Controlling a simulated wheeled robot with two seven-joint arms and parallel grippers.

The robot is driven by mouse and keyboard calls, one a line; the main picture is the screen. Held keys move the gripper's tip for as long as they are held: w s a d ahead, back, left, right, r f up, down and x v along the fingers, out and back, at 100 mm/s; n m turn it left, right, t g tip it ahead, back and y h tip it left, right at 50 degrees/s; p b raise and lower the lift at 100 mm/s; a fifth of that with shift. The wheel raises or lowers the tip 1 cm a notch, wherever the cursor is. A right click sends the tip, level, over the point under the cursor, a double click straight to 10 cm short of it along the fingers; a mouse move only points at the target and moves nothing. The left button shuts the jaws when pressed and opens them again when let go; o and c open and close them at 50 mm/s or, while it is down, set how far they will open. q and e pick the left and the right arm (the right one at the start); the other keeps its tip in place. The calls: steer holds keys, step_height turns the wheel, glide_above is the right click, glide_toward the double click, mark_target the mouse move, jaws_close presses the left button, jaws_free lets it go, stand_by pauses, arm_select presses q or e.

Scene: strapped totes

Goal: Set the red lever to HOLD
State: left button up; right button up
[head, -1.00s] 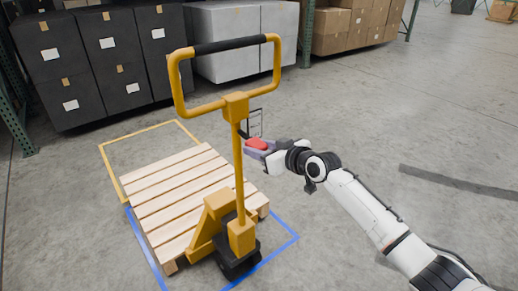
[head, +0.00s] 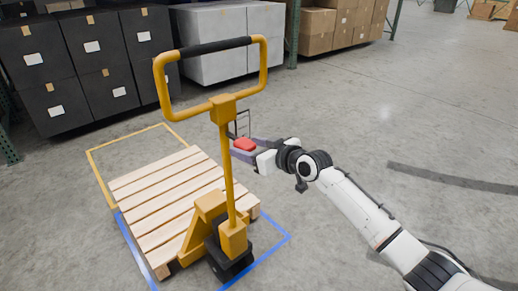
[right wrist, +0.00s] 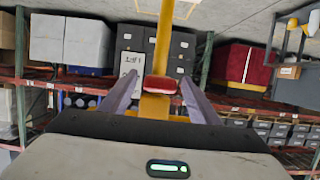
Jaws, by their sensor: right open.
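A yellow pallet jack (head: 233,237) stands at the pallet, its looped handle raised. The red lever (head: 244,144) shows just right of the handle post in the head view. In the right wrist view the red lever (right wrist: 160,84) lies between the two fingers, in front of the yellow post. My right gripper (head: 238,151) is open around the lever; I cannot tell whether either finger touches it. A pale plate (right wrist: 131,68) reading LIFT shows left of the lever, partly hidden by the left finger. My left gripper is not in view.
A wooden pallet (head: 165,210) lies on the floor by blue and yellow floor lines. Black boxes (head: 95,70), grey boxes (head: 225,45) and brown cartons (head: 345,20) stand behind. The floor to the right is clear.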

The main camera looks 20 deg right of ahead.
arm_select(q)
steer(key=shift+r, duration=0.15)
arm_select(e)
steer(key=v, duration=0.9)
steer(key=shift+s+r, duration=0.2)
steer(key=shift+d+f, duration=0.1)
steer(key=s+a+f+m+g+h, duration=0.1)
steer(key=s+a+f, duration=0.1)
steer(key=s+f, duration=0.6)
steer(key=s+a+f+g, duration=0.1)
steer(key=s+f, duration=0.5)
steer(key=f, duration=0.5)
steer(key=s+f+m+g+h, duration=0.1)
steer(key=s+f, duration=0.5)
steer(key=s, duration=0.4)
steer(key=s+f+g+h, duration=0.1)
steer(key=s+f, duration=0.5)
steer(key=s, duration=0.5)
steer(key=shift+a+m+h, duration=0.2)
steer(key=shift+m+h, duration=0.1)
steer(key=shift+m, duration=0.1)
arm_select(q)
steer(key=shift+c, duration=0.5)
arm_select(e)
steer(key=shift+r, duration=0.1)
steer(key=shift+c, duration=0.4)
